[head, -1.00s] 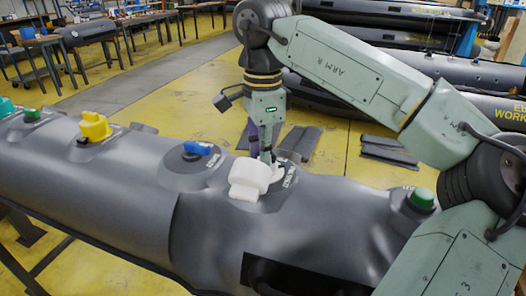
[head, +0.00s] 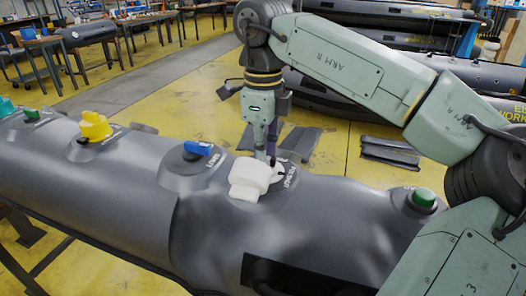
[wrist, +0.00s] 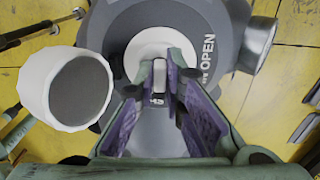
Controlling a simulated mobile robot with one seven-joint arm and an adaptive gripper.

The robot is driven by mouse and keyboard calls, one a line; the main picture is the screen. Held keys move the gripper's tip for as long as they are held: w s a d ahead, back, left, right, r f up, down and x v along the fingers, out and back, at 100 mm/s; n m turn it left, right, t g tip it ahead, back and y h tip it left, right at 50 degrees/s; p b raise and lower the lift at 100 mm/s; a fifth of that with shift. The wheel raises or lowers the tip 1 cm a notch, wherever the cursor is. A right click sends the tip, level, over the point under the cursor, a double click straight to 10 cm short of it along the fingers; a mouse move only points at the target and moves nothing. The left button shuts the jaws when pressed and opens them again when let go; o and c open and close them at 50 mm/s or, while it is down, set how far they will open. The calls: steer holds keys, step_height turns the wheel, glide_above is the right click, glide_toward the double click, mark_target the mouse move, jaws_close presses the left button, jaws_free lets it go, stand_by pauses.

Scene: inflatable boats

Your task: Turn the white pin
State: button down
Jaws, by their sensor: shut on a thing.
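The white pin (wrist: 146,44) shows in the wrist view as a pale round base on a grey valve disc, with a small upright part between my fingertips. In the head view the white pin (head: 279,172) is partly hidden behind a white cap (head: 250,178) and my fingers. My gripper (head: 266,159) points down at the pin from above. In the wrist view my gripper (wrist: 167,85) is shut on the pin's upright part, one purple-padded finger on each side. The fingers hide much of the pin, so its exact angle is unclear.
The white cap (wrist: 80,90) hangs close left of my fingers in the wrist view. Along the grey tube (head: 120,180) stand a blue valve part (head: 199,148), a yellow cap (head: 95,126) and a green valve (head: 423,197). Yellow floor lies beyond.

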stand_by(0.4)
steer(key=c, duration=1.7)
jaws_free()
step_height(320, 180, up, 8)
steer(key=shift+f, duration=0.2)
steer(key=shift+f, duration=0.1)
